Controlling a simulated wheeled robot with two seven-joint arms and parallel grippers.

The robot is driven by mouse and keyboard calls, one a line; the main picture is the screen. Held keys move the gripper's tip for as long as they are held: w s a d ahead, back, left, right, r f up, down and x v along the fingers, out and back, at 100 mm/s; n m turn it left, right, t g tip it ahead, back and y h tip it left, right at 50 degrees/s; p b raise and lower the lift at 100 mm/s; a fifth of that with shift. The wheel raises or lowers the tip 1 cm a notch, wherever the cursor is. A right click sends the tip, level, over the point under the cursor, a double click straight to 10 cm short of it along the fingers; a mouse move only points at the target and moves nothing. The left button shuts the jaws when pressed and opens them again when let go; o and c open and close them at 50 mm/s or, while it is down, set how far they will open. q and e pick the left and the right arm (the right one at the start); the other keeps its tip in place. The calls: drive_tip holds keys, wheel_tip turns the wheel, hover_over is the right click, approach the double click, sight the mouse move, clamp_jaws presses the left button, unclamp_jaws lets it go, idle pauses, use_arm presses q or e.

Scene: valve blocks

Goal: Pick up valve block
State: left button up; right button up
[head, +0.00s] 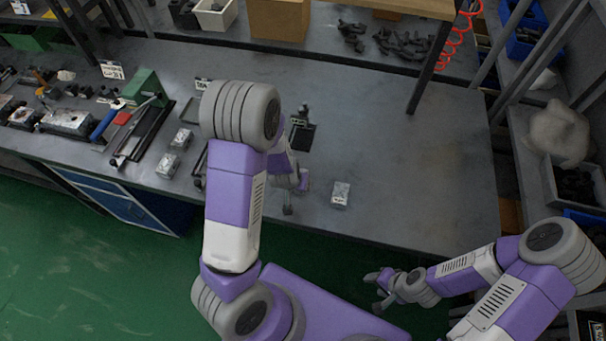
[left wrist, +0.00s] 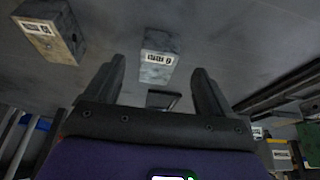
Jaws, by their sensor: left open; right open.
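A small grey-white valve block (head: 340,194) sits on the grey table near its front edge. Two more valve blocks (head: 182,138) (head: 168,165) sit to the left of my left arm. My left gripper (head: 296,199) is low over the table, left of the single block and partly hidden by its arm. In the left wrist view the left gripper (left wrist: 160,82) is open and empty. A labelled block (left wrist: 159,58) shows beyond and between its fingertips, and another block (left wrist: 50,32) is at upper left. My right gripper (head: 376,290) is open and empty, off the table's front edge.
A small black stand (head: 302,130) is behind the left gripper. A green fixture (head: 145,88) and metal parts (head: 68,121) occupy the table's left. A cardboard box (head: 279,18) stands behind. The table's right part is clear; a dark post (head: 431,65) rises at the back.

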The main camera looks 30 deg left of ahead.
use_arm(q)
drive_tip(key=shift+f, duration=0.6)
drive_tip(key=b+x, duration=0.1)
drive_tip(key=x, duration=0.3)
drive_tip(key=shift+w+f, duration=0.15)
drive_tip(key=shift+f, duration=0.15)
drive_tip(key=shift+r, duration=0.15)
drive_tip(key=c, duration=1.5)
